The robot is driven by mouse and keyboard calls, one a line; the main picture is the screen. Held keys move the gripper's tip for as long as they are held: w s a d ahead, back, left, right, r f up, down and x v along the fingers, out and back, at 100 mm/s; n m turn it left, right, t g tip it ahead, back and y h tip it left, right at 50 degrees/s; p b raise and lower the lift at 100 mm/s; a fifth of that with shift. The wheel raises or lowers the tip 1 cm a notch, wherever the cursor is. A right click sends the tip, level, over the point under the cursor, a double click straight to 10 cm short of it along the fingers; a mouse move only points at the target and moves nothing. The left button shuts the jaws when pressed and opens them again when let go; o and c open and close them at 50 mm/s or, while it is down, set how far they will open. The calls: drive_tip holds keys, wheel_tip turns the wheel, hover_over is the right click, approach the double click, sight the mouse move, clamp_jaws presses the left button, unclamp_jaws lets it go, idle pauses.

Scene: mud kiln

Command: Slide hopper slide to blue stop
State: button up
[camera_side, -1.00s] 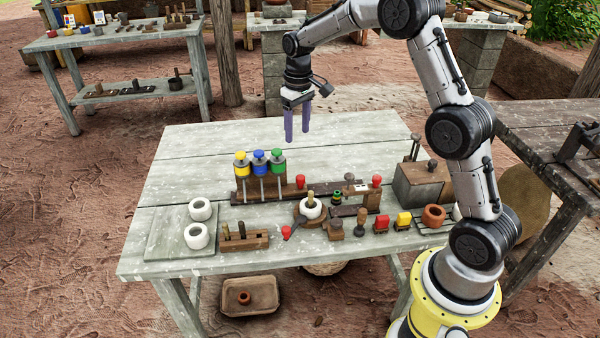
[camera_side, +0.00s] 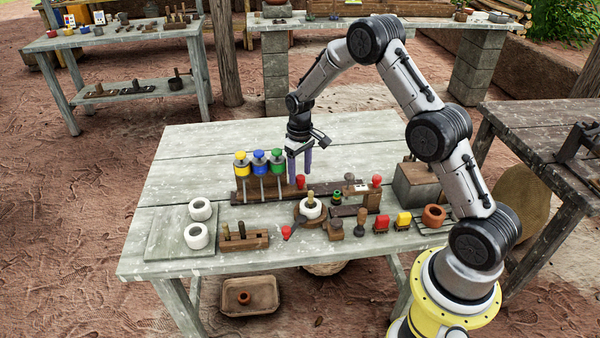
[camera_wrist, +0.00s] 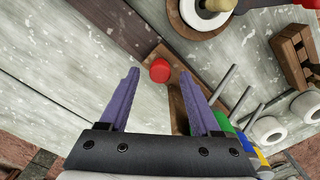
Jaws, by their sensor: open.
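The dispenser has a yellow hopper (camera_side: 241,160), a blue hopper (camera_side: 260,161) and a green hopper (camera_side: 277,160) in a row on posts above a long brown wooden rail (camera_side: 245,197). A red knob (camera_side: 300,181) stands on the rail right of the green hopper. It also shows in the wrist view (camera_wrist: 160,70). My gripper (camera_side: 300,173) points down just above and behind this knob. In the wrist view its purple fingers (camera_wrist: 159,75) are apart, with the knob in line with the gap between their tips. I cannot tell whether they touch it.
A second red knob (camera_side: 377,181) stands further right. A white ring on a round wooden base (camera_side: 310,209) and several stamps are in front. White rings (camera_side: 196,236) lie at left. The table's back half (camera_side: 210,140) is clear.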

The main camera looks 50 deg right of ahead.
drive_tip(key=shift+f, duration=0.35)
clamp_jaws()
idle(1.2)
